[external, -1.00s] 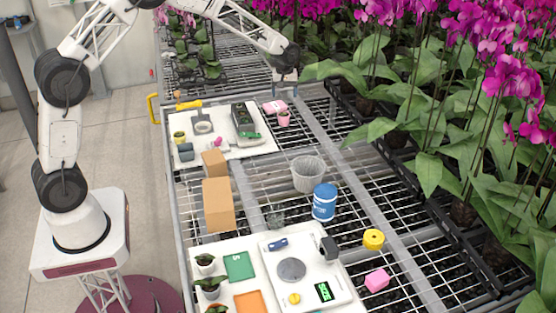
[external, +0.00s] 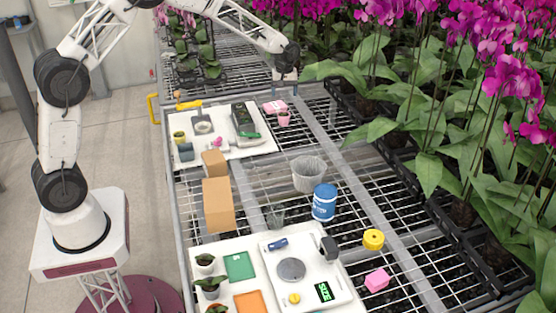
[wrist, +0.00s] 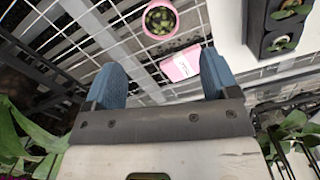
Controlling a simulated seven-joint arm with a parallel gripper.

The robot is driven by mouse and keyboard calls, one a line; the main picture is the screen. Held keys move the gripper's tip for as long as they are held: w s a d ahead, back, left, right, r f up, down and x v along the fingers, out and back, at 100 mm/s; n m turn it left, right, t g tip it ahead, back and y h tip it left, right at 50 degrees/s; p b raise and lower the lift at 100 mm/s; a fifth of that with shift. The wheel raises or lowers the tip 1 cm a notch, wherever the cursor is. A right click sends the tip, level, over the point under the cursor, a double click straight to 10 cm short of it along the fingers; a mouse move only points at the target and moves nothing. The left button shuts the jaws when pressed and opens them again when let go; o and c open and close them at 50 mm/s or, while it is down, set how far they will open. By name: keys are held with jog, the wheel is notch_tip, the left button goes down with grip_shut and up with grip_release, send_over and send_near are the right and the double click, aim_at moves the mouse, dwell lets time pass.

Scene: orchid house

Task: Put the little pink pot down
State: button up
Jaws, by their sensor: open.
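The little pink pot (external: 284,120) stands upright on the wire mesh of the bench, just right of the white board's far end. In the wrist view the pot (wrist: 160,18) shows at the top, with dark green-brown bits inside. My gripper (external: 285,88) hangs above and behind the pot, apart from it. Its two blue fingers (wrist: 160,62) are spread wide with nothing held between them.
A pink-and-white box (external: 274,107) lies beside the pot, and also shows between my fingers in the wrist view (wrist: 181,66). The white board (external: 225,150) carries several small items. Orchids (external: 440,100) crowd the right. Open mesh lies in front of the pot.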

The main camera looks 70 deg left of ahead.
jog(key=s+d+r+m+t, duration=0.1)
jog(key=s+d+r+m, duration=0.6)
jog(key=s+d+r, duration=1.5)
jog(key=s+d+m, duration=0.2)
jog(key=s+d, duration=0.2)
jog(key=s, duration=0.7)
jog(key=s+d+m+t, duration=0.1)
jog(key=s+d+m, duration=0.2)
jog(key=s, duration=0.8)
jog(key=s+d+m, duration=0.3)
jog(key=s+d, duration=0.2)
jog(key=s, duration=0.6)
jog(key=shift+r+t, duration=0.2)
jog(key=shift+t, duration=0.1)
